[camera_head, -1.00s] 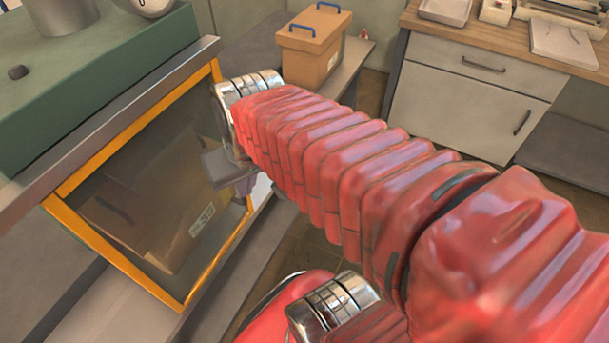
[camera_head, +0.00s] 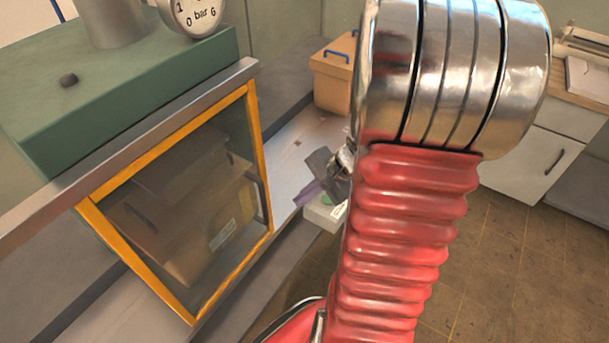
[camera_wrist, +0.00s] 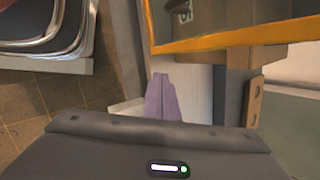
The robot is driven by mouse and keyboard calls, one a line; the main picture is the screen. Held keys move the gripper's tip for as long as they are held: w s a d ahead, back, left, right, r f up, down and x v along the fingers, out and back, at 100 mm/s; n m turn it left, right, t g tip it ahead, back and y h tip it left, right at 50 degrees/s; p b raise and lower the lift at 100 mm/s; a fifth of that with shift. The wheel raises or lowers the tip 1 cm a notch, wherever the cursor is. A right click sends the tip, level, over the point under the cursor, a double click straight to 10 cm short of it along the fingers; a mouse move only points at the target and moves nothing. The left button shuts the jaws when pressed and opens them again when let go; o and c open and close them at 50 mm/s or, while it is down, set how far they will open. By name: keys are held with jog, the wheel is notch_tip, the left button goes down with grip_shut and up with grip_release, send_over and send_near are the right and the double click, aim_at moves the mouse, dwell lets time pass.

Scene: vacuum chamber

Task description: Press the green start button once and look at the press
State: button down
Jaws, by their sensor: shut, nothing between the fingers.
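The press is a green machine (camera_head: 120,95) with an orange-framed clear guard (camera_head: 262,150) on its front, at the left of the head view. The frame also shows at the top of the wrist view (camera_wrist: 235,41). A small pale button box (camera_head: 325,217) sits at the bench's front edge, right of the guard, with a little green (camera_head: 327,201) visible on top. My gripper (camera_head: 306,195) is shut and empty, its purple fingertips just at the box. In the wrist view the fingers (camera_wrist: 161,100) partly cover the box (camera_wrist: 125,111) and hide the button. I cannot tell whether they touch it.
A pressure gauge (camera_head: 196,14) is on top of the press. A tan box with a blue handle (camera_head: 334,75) stands on the bench behind. A white cabinet (camera_head: 535,160) is at the right. Open tiled floor (camera_head: 500,265) lies in front of it.

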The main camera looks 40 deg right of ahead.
jog(key=w+d+f+m+t+h, duration=0.1)
jog(key=d+f+m+t+h, duration=0.1)
jog(key=d+m, duration=0.3)
jog(key=w+d+f+m+t+h, duration=0.1)
jog(key=d+m, duration=0.4)
jog(key=d, duration=0.5)
jog(key=shift+w+d+f+t+h, duration=0.2)
jog(key=shift+w+f+t+h, duration=0.2)
jog(key=shift+w+f+h, duration=0.35)
jog(key=shift+f, duration=0.25)
jog(key=shift+w+f, duration=0.1)
jog(key=shift+f, duration=4.2)
jog(key=shift+f, duration=1)
jog(key=shift+r, duration=1.05)
